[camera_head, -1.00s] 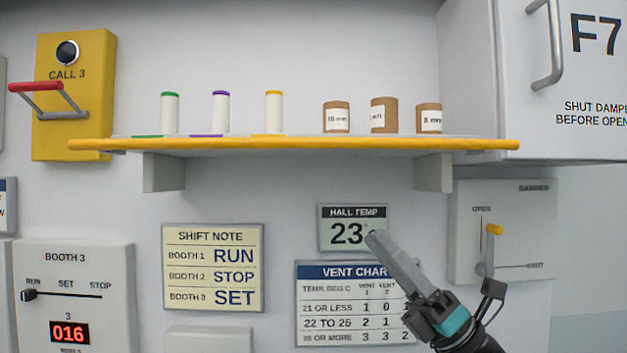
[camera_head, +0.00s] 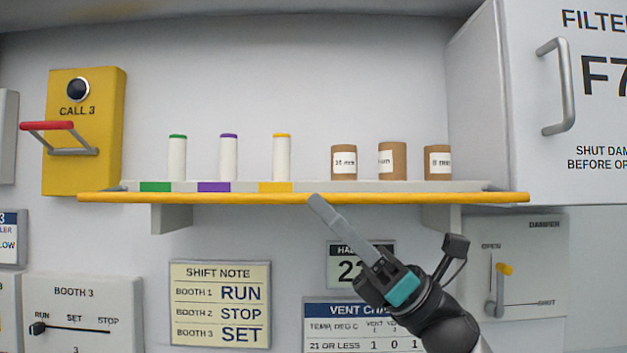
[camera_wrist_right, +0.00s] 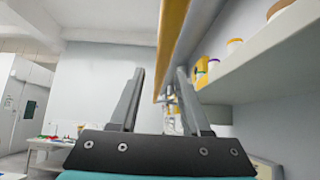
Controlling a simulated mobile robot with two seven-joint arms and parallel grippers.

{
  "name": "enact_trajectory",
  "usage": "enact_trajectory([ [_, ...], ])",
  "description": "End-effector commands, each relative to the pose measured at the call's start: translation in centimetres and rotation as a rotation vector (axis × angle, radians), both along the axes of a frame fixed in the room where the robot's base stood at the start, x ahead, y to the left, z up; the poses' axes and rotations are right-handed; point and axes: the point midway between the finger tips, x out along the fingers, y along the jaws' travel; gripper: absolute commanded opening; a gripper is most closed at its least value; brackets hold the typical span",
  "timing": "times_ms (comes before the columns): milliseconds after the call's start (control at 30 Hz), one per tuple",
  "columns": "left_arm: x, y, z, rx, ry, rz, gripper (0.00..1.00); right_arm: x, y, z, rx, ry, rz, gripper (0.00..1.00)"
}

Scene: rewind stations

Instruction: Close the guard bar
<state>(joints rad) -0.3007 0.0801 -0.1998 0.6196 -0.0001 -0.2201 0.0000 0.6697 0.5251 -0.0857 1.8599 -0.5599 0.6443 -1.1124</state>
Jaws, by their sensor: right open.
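A long yellow bar (camera_head: 230,198), which may be the guard bar, runs along the shelf's front edge in the head view. It also shows in the wrist view (camera_wrist_right: 174,35), slanting up from between my fingers in the picture. My right gripper (camera_head: 316,203) is open, its fingertip overlapping the bar's lower edge right of its middle. In the wrist view the two fingers (camera_wrist_right: 160,75) stand apart with nothing clearly held; contact with the bar cannot be told. A red-gripped bar (camera_head: 47,126) sticks out below the button on the yellow CALL 3 box (camera_head: 84,170). My left gripper is out of view.
The shelf's label strip (camera_head: 360,186) has several white spools (camera_head: 228,158) and brown labelled rolls (camera_head: 392,160) behind it. A cabinet with a handle (camera_head: 566,85) is at the upper right, a damper lever (camera_head: 499,290) below it. Signs hang under the shelf.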

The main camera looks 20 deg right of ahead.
Motion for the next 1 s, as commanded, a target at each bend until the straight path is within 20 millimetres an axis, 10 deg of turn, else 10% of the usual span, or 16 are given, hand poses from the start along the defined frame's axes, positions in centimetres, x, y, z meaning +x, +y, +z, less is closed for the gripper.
enact_trajectory([
  [533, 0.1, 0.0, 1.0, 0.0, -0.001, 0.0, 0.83, 0.5, 1.7, 1.7, 0.0, 0.001, 0.0, 0.47],
  [1000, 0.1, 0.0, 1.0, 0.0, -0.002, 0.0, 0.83, 0.5, 1.7, 1.7, 0.0, 0.001, 0.0, 0.0],
])
